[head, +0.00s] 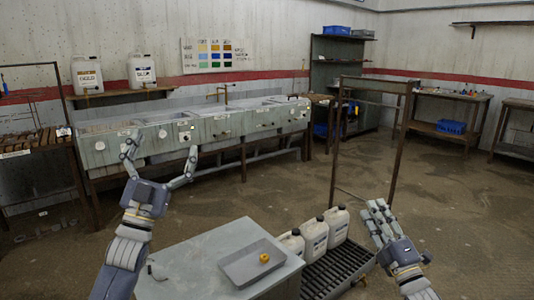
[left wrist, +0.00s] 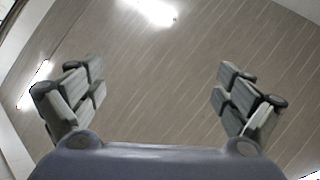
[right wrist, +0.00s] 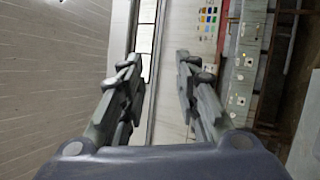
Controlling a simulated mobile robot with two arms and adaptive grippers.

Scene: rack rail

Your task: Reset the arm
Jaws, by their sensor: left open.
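My left gripper (head: 162,148) is raised at the left of the head view, in front of the long sink bench. Its fingers are spread wide and empty, and the left wrist view (left wrist: 158,85) shows only ceiling between them. My right gripper (head: 375,207) is raised at the right, beside the white jugs in the picture. In the right wrist view (right wrist: 158,60) its fingers are partly apart with nothing between them. Both grippers point upward and touch nothing that I can see.
A grey table (head: 190,262) below holds a shallow grey tray (head: 235,270) with a small orange-yellow piece (head: 264,258). White jugs (head: 314,238) stand on a dark roller rack (head: 335,270). The sink bench (head: 215,130) runs along the back wall.

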